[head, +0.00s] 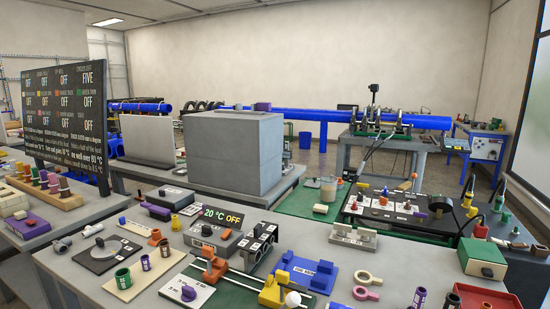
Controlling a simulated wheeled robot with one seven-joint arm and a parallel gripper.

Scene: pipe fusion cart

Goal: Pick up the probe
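I cannot tell for sure which thing is the probe. A grey control box (222,235) with a display reading "20 °C OFF" stands on the front bench (150,283). A yellow part with a white ball (292,299) lies at the front edge of view. My gripper is not in view.
The front bench is crowded with a purple knob plate (189,292), a blue plate (305,273), pink and beige rings (367,285) and a green-fronted box (483,258). A large grey block (235,153) stands behind. A black sign board (68,120) rises at left.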

